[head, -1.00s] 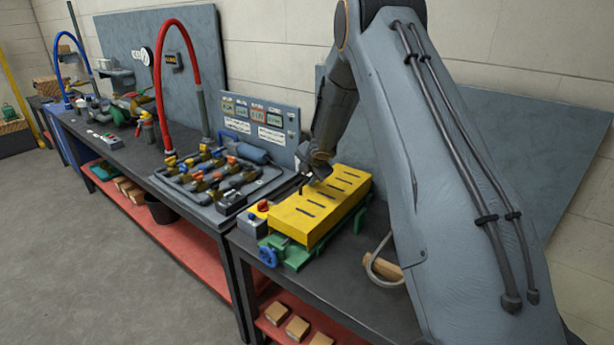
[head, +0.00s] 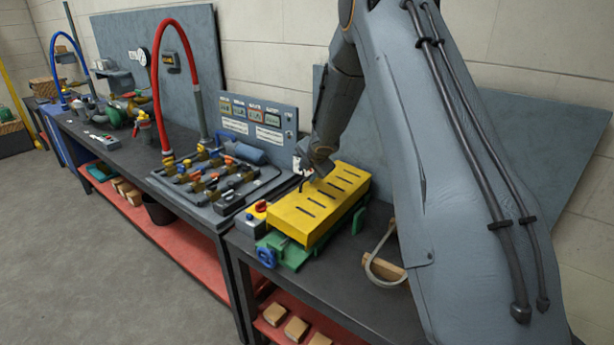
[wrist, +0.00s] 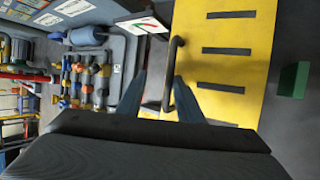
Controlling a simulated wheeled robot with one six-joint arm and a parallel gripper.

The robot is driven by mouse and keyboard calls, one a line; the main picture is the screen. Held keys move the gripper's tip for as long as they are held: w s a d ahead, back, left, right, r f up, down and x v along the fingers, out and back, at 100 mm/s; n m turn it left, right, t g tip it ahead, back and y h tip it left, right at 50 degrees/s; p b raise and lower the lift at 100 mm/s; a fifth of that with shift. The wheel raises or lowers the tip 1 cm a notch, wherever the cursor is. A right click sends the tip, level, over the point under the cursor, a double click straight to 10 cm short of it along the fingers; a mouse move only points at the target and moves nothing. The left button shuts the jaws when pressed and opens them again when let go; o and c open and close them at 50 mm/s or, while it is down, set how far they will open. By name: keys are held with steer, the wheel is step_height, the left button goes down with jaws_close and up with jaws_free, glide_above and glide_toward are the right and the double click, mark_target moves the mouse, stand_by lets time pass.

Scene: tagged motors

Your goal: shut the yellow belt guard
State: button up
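The yellow belt guard (head: 322,205) is a long slotted cover lying over a green machine base (head: 292,256) on the near bench. It looks level and down over the base, but whether it is fully seated I cannot tell. In the wrist view the guard (wrist: 222,65) fills the upper middle, with a dark bar handle (wrist: 173,75) along its left edge. My gripper (wrist: 160,100) is open, with one finger on each side of the handle's lower part; contact is not clear. In the head view my gripper (head: 304,178) is at the guard's far left edge.
A red-topped button box (head: 251,214) and a blue handwheel (head: 266,256) sit at the guard's near end. A pipe-and-valve board (head: 205,180) stands to the left. A back panel rises behind.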

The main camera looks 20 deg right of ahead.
steer(key=v, duration=0.4)
steer(key=shift+w+a+r, duration=0.1)
steer(key=shift+w+r, duration=0.05)
steer(key=shift+w, duration=0.05)
steer(key=s+a+f+m+g+b, duration=0.1)
steer(key=s+a+m+g+b, duration=0.1)
steer(key=s+m, duration=0.6)
steer(key=s+a+f+m+g+b, duration=0.1)
steer(key=s+m, duration=0.7)
steer(key=s, duration=1)
steer(key=s+a+f+m+g+b, duration=0.1)
steer(key=s+a+m+g+b, duration=0.2)
steer(key=s, duration=1)
steer(key=a+m, duration=0.2)
steer(key=m, duration=0.2)
steer(key=shift+s+a+f+m+g, duration=0.2)
steer(key=shift+a+f+m+g, duration=0.1)
steer(key=shift+a+m, duration=0.1)
